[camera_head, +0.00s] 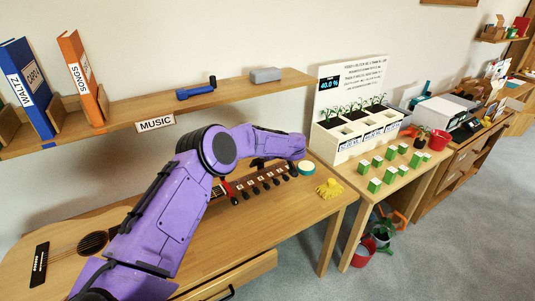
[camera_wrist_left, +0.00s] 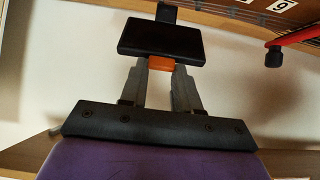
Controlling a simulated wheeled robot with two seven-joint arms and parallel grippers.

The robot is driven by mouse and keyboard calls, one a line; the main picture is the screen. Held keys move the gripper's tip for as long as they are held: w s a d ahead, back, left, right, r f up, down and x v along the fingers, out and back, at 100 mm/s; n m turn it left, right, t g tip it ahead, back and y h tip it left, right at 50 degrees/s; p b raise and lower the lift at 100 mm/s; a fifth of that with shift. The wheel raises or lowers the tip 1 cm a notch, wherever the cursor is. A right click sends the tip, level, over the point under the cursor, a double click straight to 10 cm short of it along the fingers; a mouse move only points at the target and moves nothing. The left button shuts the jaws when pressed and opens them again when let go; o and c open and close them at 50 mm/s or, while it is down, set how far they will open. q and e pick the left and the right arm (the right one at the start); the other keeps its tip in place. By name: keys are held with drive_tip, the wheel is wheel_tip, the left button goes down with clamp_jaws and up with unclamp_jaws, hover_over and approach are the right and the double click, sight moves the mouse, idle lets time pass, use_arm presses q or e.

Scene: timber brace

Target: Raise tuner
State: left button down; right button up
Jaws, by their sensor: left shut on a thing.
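The tuner (camera_wrist_left: 160,40) is a black rectangular block with an orange part (camera_wrist_left: 172,63) below it in the left wrist view. My left gripper (camera_wrist_left: 168,70) is shut on it, with its two grey fingers meeting at the orange part. The guitar (camera_head: 58,250) lies on the table, its body at the left and its headstock end with several black pegs near the table's right end. In the head view my purple left arm reaches over the guitar neck, and the gripper and tuner are mostly hidden there. My right gripper is not in view.
A red bar with a black end (camera_wrist_left: 273,57) is close on the right in the left wrist view. A teal-and-white round item (camera_head: 306,168) and a yellow item (camera_head: 329,189) lie on the table's right end. The music shelf (camera_head: 215,98) runs above the arm.

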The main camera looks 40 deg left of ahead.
use_arm(q)
drive_tip(key=shift+w+a+r, duration=0.1)
drive_tip(key=shift+r, duration=0.15)
idle(0.4)
drive_tip(key=c, duration=1)
unclamp_jaws()
drive_tip(key=shift+o, duration=1)
drive_tip(key=shift+f, duration=0.1)
drive_tip(key=b+v, duration=0.2)
drive_tip(key=v, duration=0.8)
drive_tip(key=shift+s+d, duration=0.25)
